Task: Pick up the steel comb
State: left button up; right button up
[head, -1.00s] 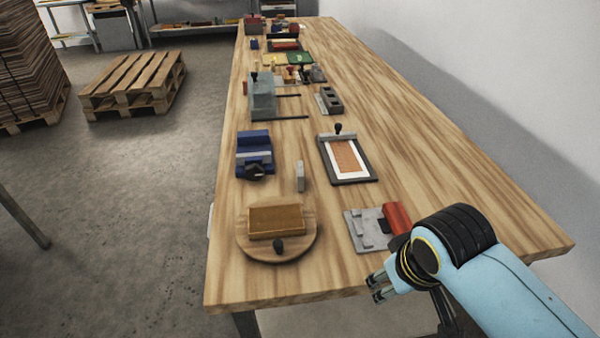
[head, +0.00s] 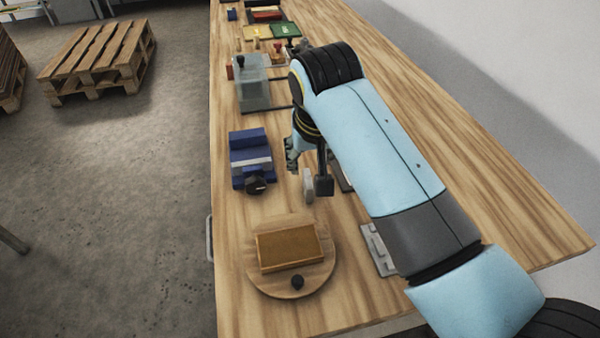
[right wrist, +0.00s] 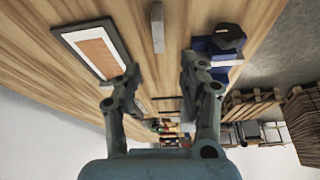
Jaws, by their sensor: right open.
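A small pale grey bar, which looks like the steel comb (head: 308,186), stands on the wooden table between the blue vise and my right arm. In the right wrist view the comb (right wrist: 157,28) shows at the top, beyond and roughly between the fingertips. My right gripper (head: 307,170) is open and empty, above the table close to the comb, and partly covers it in the head view. Its two spread fingers also show in the right wrist view (right wrist: 159,70). Fine detail of the comb is too small to tell. My left gripper is not in view.
A blue vise (head: 250,160) stands just left of the comb. A round board with a brown block (head: 289,248) lies nearer. A framed panel (right wrist: 88,50) lies on the other side, mostly hidden by my arm in the head view. A grey metal plate (head: 378,250) is partly covered.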

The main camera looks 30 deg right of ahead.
aim_at(308, 178)
jog(key=x, duration=0.4)
jog(key=shift+s+d+f, duration=0.1)
jog(key=shift+s+f, duration=0.05)
jog(key=shift+f, duration=0.05)
jog(key=x, duration=0.4)
jog(key=shift+s+f, duration=0.15)
jog(key=shift+f, duration=0.5)
jog(key=c, duration=0.3)
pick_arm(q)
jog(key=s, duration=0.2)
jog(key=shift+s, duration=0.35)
pick_arm(e)
grip_shut()
jog(key=shift+r, duration=0.1)
